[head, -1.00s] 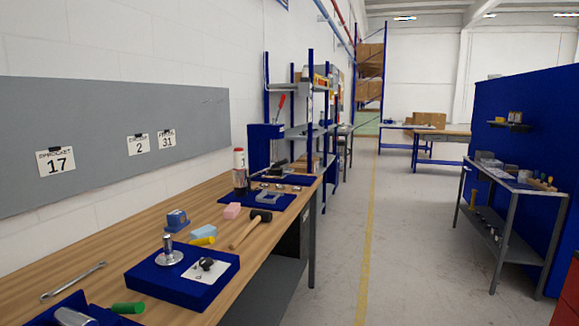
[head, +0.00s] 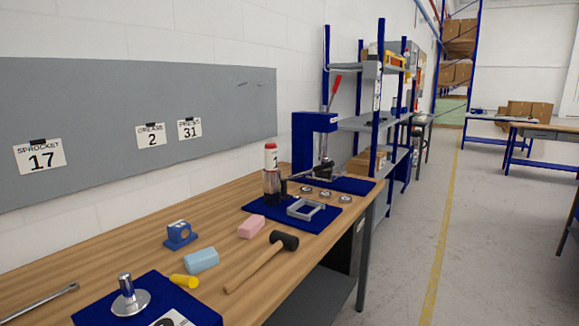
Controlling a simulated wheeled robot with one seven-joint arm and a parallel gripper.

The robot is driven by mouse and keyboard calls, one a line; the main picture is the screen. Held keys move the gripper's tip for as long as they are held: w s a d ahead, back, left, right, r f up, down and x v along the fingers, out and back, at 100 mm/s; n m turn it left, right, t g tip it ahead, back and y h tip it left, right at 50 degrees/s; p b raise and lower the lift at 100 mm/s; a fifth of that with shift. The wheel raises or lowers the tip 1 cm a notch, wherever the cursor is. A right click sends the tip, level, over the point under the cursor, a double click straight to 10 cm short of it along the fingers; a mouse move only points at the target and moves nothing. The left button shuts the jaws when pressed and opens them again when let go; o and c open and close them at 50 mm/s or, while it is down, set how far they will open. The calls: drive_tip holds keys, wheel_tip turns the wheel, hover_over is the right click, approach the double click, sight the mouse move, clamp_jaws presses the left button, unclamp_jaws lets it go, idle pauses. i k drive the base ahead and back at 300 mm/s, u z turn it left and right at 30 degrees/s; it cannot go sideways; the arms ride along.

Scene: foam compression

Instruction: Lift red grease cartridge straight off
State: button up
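A red-capped cylinder with a white band and a dark mark, which looks like the red grease cartridge (head: 270,157), stands upright toward the far end of the workbench. It sits directly above a dark reddish, see-through cylinder (head: 271,184); I cannot tell how the two are joined. This stands at the left edge of a blue mat (head: 258,207). My gripper is not in view.
A blue press (head: 305,145) with a red-tipped lever stands just behind. A grey frame (head: 313,209) and several metal rings lie to the right. A mallet (head: 255,265), pink block (head: 251,226), light blue block (head: 202,260) and blue bearing housing (head: 180,236) lie nearer on the wooden bench.

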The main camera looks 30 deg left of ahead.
sight(270, 150)
drive_tip(key=u, duration=0.3)
drive_tip(key=i, duration=1.1)
drive_tip(key=u, duration=1.05)
drive_tip(key=i, duration=0.75)
drive_tip(key=u, duration=0.45)
